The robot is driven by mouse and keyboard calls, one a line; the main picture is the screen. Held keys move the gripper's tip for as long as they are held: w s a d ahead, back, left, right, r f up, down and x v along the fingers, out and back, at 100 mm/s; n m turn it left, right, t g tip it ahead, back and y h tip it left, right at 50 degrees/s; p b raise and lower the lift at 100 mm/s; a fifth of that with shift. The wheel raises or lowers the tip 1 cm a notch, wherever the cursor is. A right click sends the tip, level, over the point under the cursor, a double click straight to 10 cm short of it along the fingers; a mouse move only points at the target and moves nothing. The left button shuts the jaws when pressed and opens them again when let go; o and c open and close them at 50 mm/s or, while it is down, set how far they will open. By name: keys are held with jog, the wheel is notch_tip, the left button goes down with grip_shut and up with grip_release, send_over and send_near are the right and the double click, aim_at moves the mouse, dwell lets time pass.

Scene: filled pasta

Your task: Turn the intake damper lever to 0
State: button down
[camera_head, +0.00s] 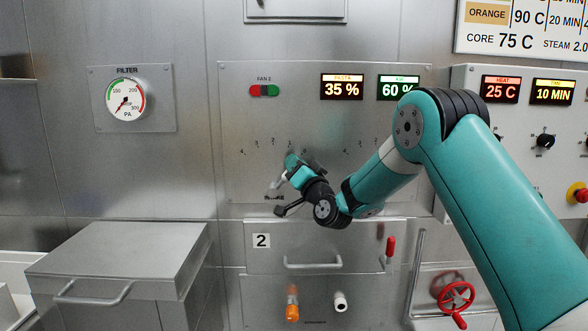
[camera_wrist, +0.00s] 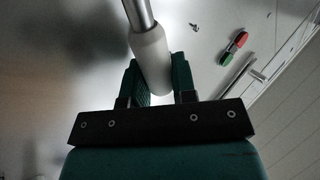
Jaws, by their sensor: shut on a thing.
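In the wrist view, a lever with a pale grip (camera_wrist: 151,55) and a bright metal shaft (camera_wrist: 138,13) runs between the two green fingers of my gripper (camera_wrist: 157,80). The fingers are shut on the pale grip. In the head view, my gripper (camera_head: 291,170) is at the left dial of the steel wall panel (camera_head: 235,185), below the arc of numbers (camera_head: 272,141). My gripper and wrist cover most of the lever and part of its scale, so I cannot read which number it points to. The label below is partly hidden.
Displays reading 35 % (camera_head: 342,87) and 60 % (camera_head: 398,87) and a red-green fan switch (camera_head: 265,90) sit above. A drawer handle (camera_head: 313,264), a red lever (camera_head: 390,248) and an orange handle (camera_head: 292,303) are below. A steel box (camera_head: 120,260) stands left.

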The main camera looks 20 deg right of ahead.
jog(key=shift+d+f, duration=0.1)
jog(key=c, duration=0.9)
grip_release()
jog(key=shift+c, duration=0.2)
jog(key=shift+s+f+b, duration=0.35)
jog(key=shift+s+b, duration=0.1)
jog(key=shift+b, duration=0.2)
jog(key=b+v, duration=1.5)
jog(key=v, duration=0.1)
jog(key=shift+s, duration=0.2)
jog(key=shift+r, duration=0.1)
